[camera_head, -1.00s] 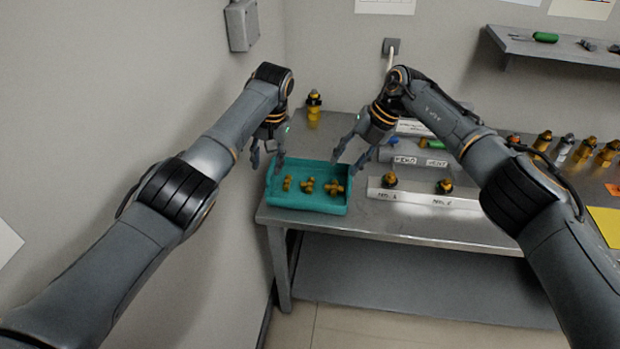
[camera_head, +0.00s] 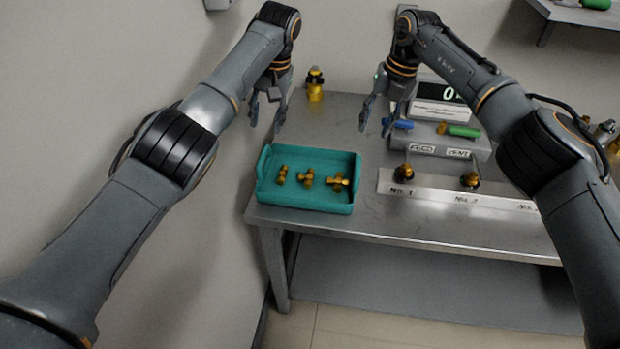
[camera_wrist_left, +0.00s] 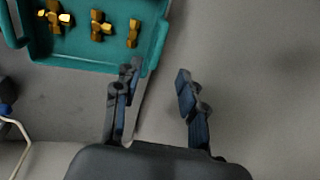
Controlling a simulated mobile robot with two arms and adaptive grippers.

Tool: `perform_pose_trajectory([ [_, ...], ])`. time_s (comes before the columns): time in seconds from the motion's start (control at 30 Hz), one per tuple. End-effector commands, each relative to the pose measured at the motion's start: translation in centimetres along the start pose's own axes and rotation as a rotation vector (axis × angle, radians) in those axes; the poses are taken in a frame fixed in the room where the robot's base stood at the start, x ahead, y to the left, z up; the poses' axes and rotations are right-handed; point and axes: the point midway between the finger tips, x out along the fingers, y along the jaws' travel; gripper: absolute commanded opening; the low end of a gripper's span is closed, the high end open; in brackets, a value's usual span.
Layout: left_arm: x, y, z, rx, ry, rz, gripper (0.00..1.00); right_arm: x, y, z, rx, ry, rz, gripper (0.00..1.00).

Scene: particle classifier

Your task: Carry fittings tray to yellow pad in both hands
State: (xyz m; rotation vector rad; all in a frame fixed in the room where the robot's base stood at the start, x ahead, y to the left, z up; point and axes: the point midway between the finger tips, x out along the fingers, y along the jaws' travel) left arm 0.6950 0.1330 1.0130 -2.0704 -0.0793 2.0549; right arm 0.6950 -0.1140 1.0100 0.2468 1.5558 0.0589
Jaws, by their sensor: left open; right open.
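The teal fittings tray (camera_head: 305,204) sits on the left end of the metal bench with three brass fittings (camera_head: 306,178) in it. The tray (camera_wrist_left: 100,60) also shows at the upper left of the left wrist view. My left gripper (camera_head: 265,128) is open and empty, above and behind the tray's left end, apart from it. In the left wrist view the open fingers (camera_wrist_left: 158,85) have only bare surface between them, beside the tray's end. My right gripper (camera_head: 373,132) is open and empty, behind and to the right of the tray. The yellow pad is out of view.
The metal bench (camera_head: 330,226) has a wall at its left. A brass-and-black fitting (camera_head: 315,84) stands behind the tray. A white strip (camera_head: 430,192) with numbered fittings lies to the right. Behind it is a grey block (camera_head: 440,140) marked FEED and VENT, with a display (camera_head: 440,92).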

Motion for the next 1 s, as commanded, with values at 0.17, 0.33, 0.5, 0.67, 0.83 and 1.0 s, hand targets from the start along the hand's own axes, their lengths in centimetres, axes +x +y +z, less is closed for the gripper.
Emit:
perform_pose_trajectory([
  [0.17,0.0,0.0,0.0,0.000,0.000,0.000,0.41,0.0,0.0,0.0,0.000,0.000,0.001,0.40],
  [0.33,0.1,0.0,0.0,0.000,0.000,0.000,0.41,0.1,0.0,0.0,0.000,0.000,0.001,0.40],
  [0.5,1.6,-0.1,0.1,-0.001,-0.003,-0.001,0.41,1.6,0.1,0.0,0.000,0.002,0.001,0.40],
  [0.67,4.4,-0.1,0.1,-0.001,-0.004,0.000,0.41,4.4,0.0,-0.1,0.001,0.004,0.000,0.40],
  [0.83,7.8,0.0,0.1,-0.001,-0.004,0.000,0.41,7.8,0.1,-0.1,0.001,0.003,0.001,0.40],
  [1.0,11.1,0.0,0.1,-0.001,-0.005,0.000,0.41,11.1,0.1,-0.2,0.002,0.003,0.001,0.40],
])
